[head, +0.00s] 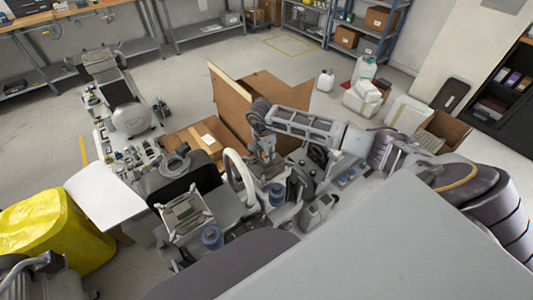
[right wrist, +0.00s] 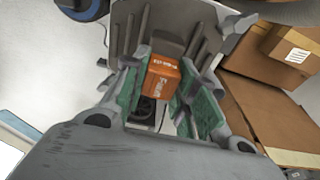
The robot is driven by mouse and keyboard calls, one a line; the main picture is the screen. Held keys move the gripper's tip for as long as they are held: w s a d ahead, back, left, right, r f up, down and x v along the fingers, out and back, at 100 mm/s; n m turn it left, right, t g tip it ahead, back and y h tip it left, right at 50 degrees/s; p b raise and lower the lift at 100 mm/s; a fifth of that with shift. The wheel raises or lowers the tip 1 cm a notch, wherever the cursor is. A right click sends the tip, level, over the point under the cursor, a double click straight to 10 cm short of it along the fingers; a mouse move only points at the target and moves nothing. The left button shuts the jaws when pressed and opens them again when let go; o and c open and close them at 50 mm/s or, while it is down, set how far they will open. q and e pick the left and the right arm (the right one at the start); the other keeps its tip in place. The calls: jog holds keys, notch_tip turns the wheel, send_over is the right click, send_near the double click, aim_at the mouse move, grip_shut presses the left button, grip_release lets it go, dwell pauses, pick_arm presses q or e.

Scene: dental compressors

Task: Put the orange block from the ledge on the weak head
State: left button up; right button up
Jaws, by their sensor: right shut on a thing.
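The orange block (right wrist: 162,80) is between the green-padded fingers of my right gripper (right wrist: 158,95) in the right wrist view. In the head view my right gripper (head: 268,156) points down over the machinery in the middle, near a white curved hose; the block is too small there to make out clearly. I cannot tell which compressor head is the weak one. My left gripper does not show clearly.
A grey compressor (head: 133,117) stands at the left. An open cardboard box (head: 230,100) is behind my right gripper. A yellow covered object (head: 50,228) is at the lower left. White jugs (head: 362,97) stand at the right. Floor is free toward the back.

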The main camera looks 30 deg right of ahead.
dwell(0.4)
jog(key=shift+f, duration=0.1)
dwell(0.3)
jog(key=o, duration=0.9)
jog(key=o, duration=0.5)
